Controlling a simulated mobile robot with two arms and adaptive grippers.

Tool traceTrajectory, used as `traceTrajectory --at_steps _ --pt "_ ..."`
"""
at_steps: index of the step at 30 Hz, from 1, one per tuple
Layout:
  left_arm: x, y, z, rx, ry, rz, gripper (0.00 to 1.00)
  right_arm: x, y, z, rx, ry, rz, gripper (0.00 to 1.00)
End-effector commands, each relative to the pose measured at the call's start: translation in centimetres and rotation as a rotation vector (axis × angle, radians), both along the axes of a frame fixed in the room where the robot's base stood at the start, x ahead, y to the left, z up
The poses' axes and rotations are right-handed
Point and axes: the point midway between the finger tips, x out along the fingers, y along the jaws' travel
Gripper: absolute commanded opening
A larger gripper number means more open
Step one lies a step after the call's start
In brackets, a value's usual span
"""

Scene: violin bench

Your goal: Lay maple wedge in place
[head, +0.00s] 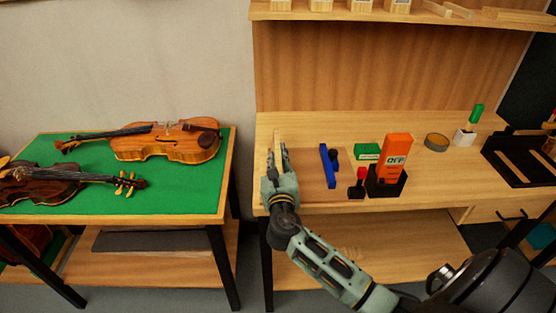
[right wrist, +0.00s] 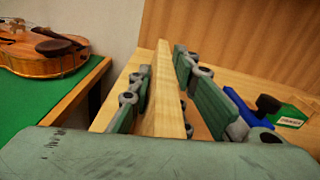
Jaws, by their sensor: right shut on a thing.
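My right gripper (head: 277,158) is at the left end of the workbench. It is shut on the maple wedge, a long, narrow piece of pale wood. In the right wrist view the wedge (right wrist: 163,95) stands between the two green-grey fingers (right wrist: 160,85) and points away from the palm. In the head view only a thin pale strip of it shows by the fingertips. I cannot tell whether its far end touches the bench. My left gripper is out of view.
On the workbench (head: 400,122), a blue bar tool (head: 327,166), a green box (head: 367,151), an orange bottle (head: 396,153) in a black holder and a red-topped item (head: 357,183) stand right of my gripper. Violins (head: 170,141) lie on the green-topped table (head: 92,155) at left.

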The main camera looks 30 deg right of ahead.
Motion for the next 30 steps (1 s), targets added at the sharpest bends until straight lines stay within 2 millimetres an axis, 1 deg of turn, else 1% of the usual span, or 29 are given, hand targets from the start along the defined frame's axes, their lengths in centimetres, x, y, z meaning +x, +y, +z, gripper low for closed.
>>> traceTrajectory --at_steps 2,3,9,17,20,23,25,30 --pt "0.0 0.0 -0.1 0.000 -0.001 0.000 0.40 0.0 0.0 -0.1 -0.001 -0.002 0.000 0.00" --pt "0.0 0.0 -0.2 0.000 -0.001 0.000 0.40 0.0 0.0 -0.3 -0.001 0.001 0.000 0.18" --pt "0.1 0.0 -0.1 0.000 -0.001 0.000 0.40 0.0 0.0 -0.2 -0.001 0.001 0.000 0.36" --pt "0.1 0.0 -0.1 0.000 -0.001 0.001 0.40 0.0 0.0 -0.2 -0.001 0.001 0.000 0.37" --pt "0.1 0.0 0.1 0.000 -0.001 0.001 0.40 0.0 0.0 0.2 -0.001 -0.001 0.000 0.37" --pt "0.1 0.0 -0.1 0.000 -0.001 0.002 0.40 -1.0 0.6 -0.1 0.000 0.001 0.001 0.37" --pt "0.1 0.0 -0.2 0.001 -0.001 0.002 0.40 -2.0 1.2 -0.2 0.000 0.003 0.003 0.37" --pt "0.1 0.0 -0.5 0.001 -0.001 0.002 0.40 -5.2 3.1 -0.2 0.002 0.001 0.002 0.37"
